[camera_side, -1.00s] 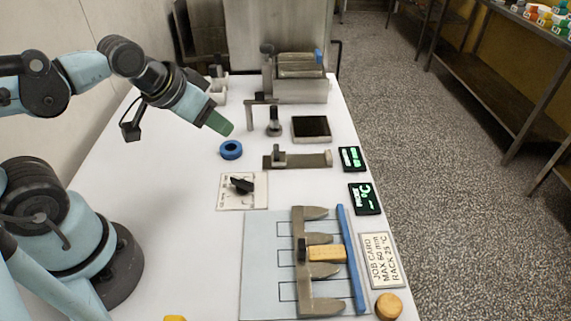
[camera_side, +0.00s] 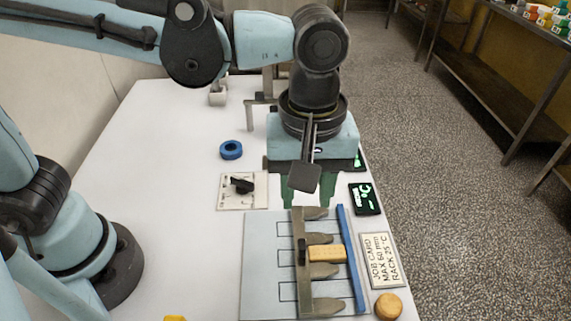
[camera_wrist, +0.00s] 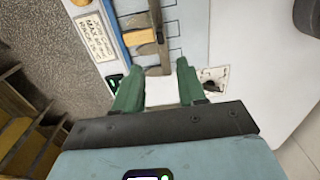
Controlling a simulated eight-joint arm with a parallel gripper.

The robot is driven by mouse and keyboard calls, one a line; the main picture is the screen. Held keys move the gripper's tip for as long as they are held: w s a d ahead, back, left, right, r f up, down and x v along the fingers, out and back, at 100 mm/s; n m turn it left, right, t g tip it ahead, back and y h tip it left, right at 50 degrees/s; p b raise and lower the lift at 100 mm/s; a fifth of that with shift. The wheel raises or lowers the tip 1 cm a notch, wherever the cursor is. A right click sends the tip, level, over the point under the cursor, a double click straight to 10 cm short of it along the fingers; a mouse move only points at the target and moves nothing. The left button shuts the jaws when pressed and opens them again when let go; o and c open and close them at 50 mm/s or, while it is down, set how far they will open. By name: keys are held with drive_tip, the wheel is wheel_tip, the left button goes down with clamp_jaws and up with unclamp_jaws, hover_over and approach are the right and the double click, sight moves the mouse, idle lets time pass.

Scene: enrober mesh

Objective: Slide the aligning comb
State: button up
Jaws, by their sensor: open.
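The aligning comb (camera_side: 303,287) is a grey-brown bar with several tapered teeth pointing right and a dark upright knob (camera_side: 302,252) on it. It lies on a pale blue board (camera_side: 261,268) with outlined slots, left of a blue rail (camera_side: 353,260). A tan biscuit-like bar (camera_side: 327,253) lies between its teeth. The comb also shows partly at the top of the wrist view (camera_wrist: 158,22). My gripper (camera_side: 302,200) points down just beyond the comb's far end. Its green fingers stand apart and empty, also in the wrist view (camera_wrist: 157,80). My wrist hides part of the far bench.
A dial plate (camera_side: 243,192) is left of my gripper, with a blue ring (camera_side: 231,149) beyond it. A dark display (camera_side: 364,199), a job card (camera_side: 380,260) and a round tan piece (camera_side: 388,306) line the right edge. The table's left side is clear.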

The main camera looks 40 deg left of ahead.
sight(302, 244)
wheel_tip(302, 244, down, 12)
idle(0.6)
clamp_jaws()
idle(0.3)
